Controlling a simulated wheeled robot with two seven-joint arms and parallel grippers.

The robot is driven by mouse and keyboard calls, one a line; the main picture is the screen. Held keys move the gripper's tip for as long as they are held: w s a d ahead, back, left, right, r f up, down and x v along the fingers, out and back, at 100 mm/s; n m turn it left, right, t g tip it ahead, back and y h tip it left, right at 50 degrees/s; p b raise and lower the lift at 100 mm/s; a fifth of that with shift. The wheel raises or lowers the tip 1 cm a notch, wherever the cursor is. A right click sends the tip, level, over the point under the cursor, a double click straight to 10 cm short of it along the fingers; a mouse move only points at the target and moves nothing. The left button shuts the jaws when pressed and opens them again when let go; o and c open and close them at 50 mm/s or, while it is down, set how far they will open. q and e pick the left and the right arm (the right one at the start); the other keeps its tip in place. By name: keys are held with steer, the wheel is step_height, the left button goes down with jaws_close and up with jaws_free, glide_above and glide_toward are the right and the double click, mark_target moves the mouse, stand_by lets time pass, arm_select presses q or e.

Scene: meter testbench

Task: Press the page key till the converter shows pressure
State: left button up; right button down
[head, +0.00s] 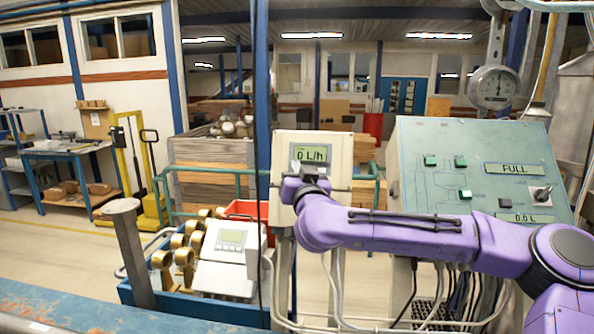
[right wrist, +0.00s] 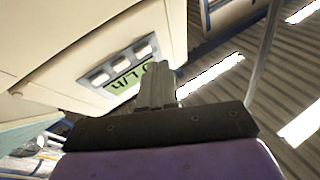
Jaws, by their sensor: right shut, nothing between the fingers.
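The converter (head: 338,150) is a pale box on a post, with a green display (head: 311,153) reading 0 L/h. In the right wrist view the converter (right wrist: 95,30) appears upside down, with its display (right wrist: 122,91) beside a row of three pale keys (right wrist: 121,63). My right gripper (head: 308,172) is in front of the converter's lower face and covers the keys in the head view. In the right wrist view its fingers (right wrist: 158,68) are shut and empty, close to the end key at the right. I cannot tell whether they touch it. My left gripper is not in view.
A sloped control panel (head: 430,150) with green buttons and a FULL display stands right of the converter. A round gauge (head: 493,88) is above it. A blue-edged crate with brass meters (head: 184,255) and a white device (head: 228,248) stands at lower left.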

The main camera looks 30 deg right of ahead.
steer(key=shift+d, duration=0.1)
stand_by(0.3)
steer(key=shift+w+d+f, duration=0.15)
steer(key=shift+w, duration=0.15)
steer(key=shift+w+d+f, duration=0.15)
steer(key=shift+w+d, duration=0.1)
steer(key=shift+w, duration=0.05)
stand_by(0.8)
steer(key=shift+s+a, duration=0.1)
steer(key=shift+s+a+r, duration=0.25)
steer(key=shift+s+a, duration=0.1)
steer(key=shift+s, duration=0.2)
steer(key=shift+p, duration=0.35)
